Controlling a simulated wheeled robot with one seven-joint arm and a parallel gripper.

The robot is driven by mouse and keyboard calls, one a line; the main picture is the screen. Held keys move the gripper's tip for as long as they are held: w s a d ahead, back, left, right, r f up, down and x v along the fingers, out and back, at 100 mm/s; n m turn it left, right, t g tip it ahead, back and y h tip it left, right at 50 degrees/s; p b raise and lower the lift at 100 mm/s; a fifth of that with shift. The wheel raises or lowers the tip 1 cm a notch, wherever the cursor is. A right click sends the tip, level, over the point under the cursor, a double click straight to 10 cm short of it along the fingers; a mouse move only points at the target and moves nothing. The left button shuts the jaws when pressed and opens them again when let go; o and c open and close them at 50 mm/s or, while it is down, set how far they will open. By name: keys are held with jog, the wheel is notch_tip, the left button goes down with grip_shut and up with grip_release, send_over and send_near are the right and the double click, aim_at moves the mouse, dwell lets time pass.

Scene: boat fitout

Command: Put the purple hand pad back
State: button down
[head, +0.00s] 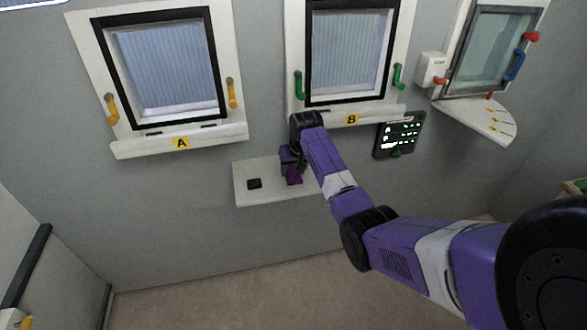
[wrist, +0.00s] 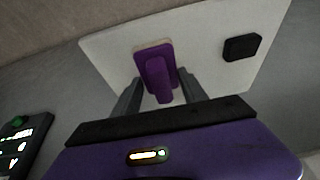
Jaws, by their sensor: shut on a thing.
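The purple hand pad (wrist: 155,68) is between the two fingers of my gripper (wrist: 160,90) in the wrist view. It has a raised purple grip and a pale layer at its far edge. My gripper is shut on it. In the head view the pad (head: 294,177) shows at the tip of my arm, over the white shelf (head: 275,192) below window B. The shelf also fills the upper part of the wrist view (wrist: 200,25). I cannot tell whether the pad touches the shelf. My gripper in the head view (head: 291,168) is partly hidden by my wrist.
A small black block (head: 254,184) lies on the shelf's left part. Windows A (head: 165,70) and B (head: 347,50) have yellow and green handles. A dark display panel (head: 398,135) hangs right of the shelf. A corner shelf (head: 480,118) is further right.

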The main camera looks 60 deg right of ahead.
jog(key=c, duration=0.6)
grip_release()
jog(key=shift+f, duration=0.1)
